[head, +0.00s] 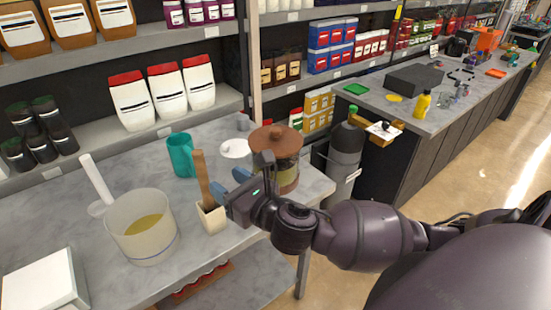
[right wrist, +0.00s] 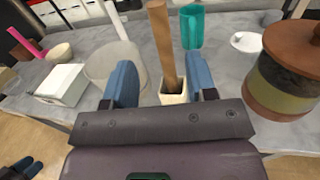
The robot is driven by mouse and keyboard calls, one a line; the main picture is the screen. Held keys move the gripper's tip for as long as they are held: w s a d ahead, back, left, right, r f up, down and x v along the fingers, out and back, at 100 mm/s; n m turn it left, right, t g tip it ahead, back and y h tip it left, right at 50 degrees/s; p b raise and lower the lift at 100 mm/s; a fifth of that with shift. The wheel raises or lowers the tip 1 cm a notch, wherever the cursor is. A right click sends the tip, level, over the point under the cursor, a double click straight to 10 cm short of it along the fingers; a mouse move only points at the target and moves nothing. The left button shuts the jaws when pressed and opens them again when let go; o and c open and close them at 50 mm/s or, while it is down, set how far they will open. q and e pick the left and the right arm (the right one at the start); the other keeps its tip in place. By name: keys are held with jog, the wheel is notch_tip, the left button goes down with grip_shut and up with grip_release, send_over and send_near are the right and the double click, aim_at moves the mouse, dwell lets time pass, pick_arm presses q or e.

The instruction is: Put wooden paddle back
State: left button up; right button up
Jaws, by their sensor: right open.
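The wooden paddle (head: 202,178) stands upright, slightly tilted, in a small square cream holder (head: 213,217) on the grey counter. Its lower end is hidden inside the holder. My right gripper (head: 230,184) is open and empty, just right of the paddle in the head view. In the right wrist view, the paddle (right wrist: 164,45) shows between the two blue fingers of the right gripper (right wrist: 160,62), beyond the palm, with the holder (right wrist: 174,92) below it. I cannot tell whether a finger touches the paddle.
A translucent beaker (head: 143,232) with yellow liquid stands left of the holder. A teal mug (head: 182,156), a white dish (head: 235,149) and a wooden-lidded jar (head: 276,144) stand behind. A white box (head: 44,284) is at the front left. Shelves rise at the back.

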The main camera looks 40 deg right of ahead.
jog(key=s+d+f+n+g+h, duration=0.1)
jog(key=s+d+f+n+g, duration=0.1)
jog(key=s+f+n, duration=0.3)
jog(key=s+d+f+n+g+h, duration=0.1)
jog(key=s+f+n, duration=0.5)
jog(key=f+n, duration=0.7)
jog(key=s+d+f+n+g+h, duration=0.2)
jog(key=s+d+f+n, duration=0.3)
jog(key=f+n, duration=0.5)
jog(key=n+g, duration=0.1)
jog(key=n, duration=0.5)
jog(key=shift+s+d, duration=0.15)
